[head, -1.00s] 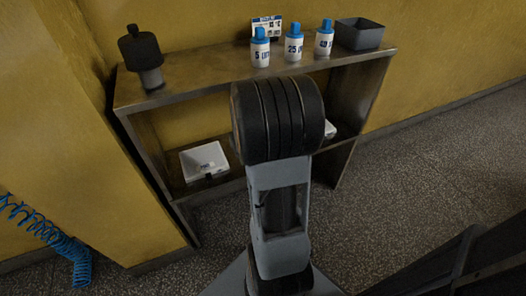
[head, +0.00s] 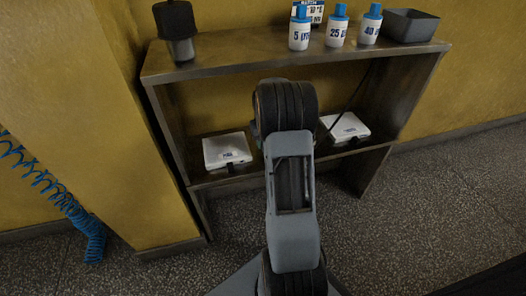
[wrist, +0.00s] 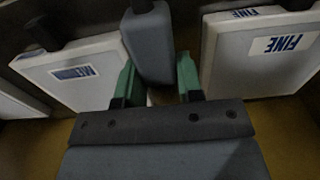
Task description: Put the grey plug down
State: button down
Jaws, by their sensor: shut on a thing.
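The grey plug (wrist: 150,45), a grey block with a dark stem at its top, stands between the green fingertips of my gripper (wrist: 157,66) in the wrist view. My gripper is shut on it. The plug sits between two white boxes; one (wrist: 82,85) is to the left with a blue label, the other (wrist: 225,65) is to the right and is marked FINE. I cannot tell whether the plug touches anything below it. In the head view my arm hides the gripper and plug.
A metal shelf unit (head: 215,57) stands against the yellow wall. White boxes (head: 226,147) and (head: 347,126) lie on its lower shelf. Its top holds a dark cylinder (head: 176,20), labelled bottles (head: 338,28) and a grey bin (head: 412,24). A blue coiled hose (head: 90,225) hangs left.

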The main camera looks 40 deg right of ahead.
jog(key=shift+w+f, duration=0.35)
jog(key=shift+f, duration=0.1)
jog(key=shift+w+d+f+b, duration=0.15)
jog(key=shift+f+b, duration=0.25)
jog(key=shift+f, duration=0.45)
jog(key=shift+w+f+b, duration=0.1)
jog(key=shift+f+b, duration=0.25)
jog(key=shift+f, duration=0.5)
jog(key=shift+f, duration=0.1)
jog(key=c, duration=0.8)
grip_release()
jog(key=shift+f, duration=0.1)
notch_tip(320, 180, up, 8)
jog(key=p, duration=0.3)
jog(key=shift+f, duration=0.1)
